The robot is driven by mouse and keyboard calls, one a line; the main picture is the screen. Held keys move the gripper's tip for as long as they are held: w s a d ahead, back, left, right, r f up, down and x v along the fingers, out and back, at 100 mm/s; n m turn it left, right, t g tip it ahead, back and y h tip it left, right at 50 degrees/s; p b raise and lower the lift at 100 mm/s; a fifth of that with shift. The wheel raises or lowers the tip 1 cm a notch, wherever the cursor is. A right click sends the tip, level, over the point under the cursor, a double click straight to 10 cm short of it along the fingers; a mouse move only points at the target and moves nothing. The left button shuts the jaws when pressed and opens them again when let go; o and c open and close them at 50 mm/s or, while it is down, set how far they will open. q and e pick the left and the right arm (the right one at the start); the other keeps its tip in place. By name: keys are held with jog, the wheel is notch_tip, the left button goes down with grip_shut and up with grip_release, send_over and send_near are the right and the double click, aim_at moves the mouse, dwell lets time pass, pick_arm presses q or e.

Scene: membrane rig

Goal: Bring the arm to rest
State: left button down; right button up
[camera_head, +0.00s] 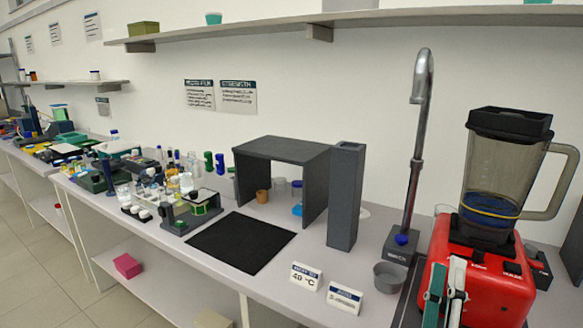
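My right gripper (445,286) shows at the bottom right, in front of the red blender base (490,285). Its two pale and green fingers point up and stand apart, with red showing between them. I see nothing held between them. How far it is from the blender cannot be told. The rest of the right arm is below the picture edge. My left gripper and arm are not in view.
A tall faucet (416,150), grey cup (389,275), dark upright block (346,195) and two label cards (305,277) stand left of the blender. The black mat (240,242) is bare. Bottles and small devices crowd the bench's left. A shelf (380,17) runs above.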

jog(key=a+f+n+g+y, duration=0.1)
jog(key=a+f+n+y, duration=0.35)
jog(key=f+n, duration=0.3)
jog(key=s+a+f+n+g+y, duration=0.1)
jog(key=a+f+n+g+y, duration=0.15)
jog(key=f+n+y, duration=0.55)
jog(key=a+f+n+y, duration=0.4)
jog(key=f+n, duration=0.3)
jog(key=n, duration=0.2)
jog(key=s+d+f+n+g+h, duration=0.1)
jog(key=s+d+f+n+g, duration=0.1)
jog(key=f, duration=0.8)
jog(key=s+d+f+n+g+h, duration=0.1)
jog(key=s+d+f+n+g, duration=0.1)
jog(key=s+f+n+g, duration=0.3)
jog(key=s+f+g, duration=0.1)
jog(key=s+f, duration=0.3)
jog(key=f, duration=0.2)
jog(key=shift+d+f, duration=0.15)
jog(key=shift+f, duration=0.1)
jog(key=shift+n, duration=0.25)
jog(key=shift+s+d+r+h, duration=0.1)
jog(key=shift+h, duration=0.15)
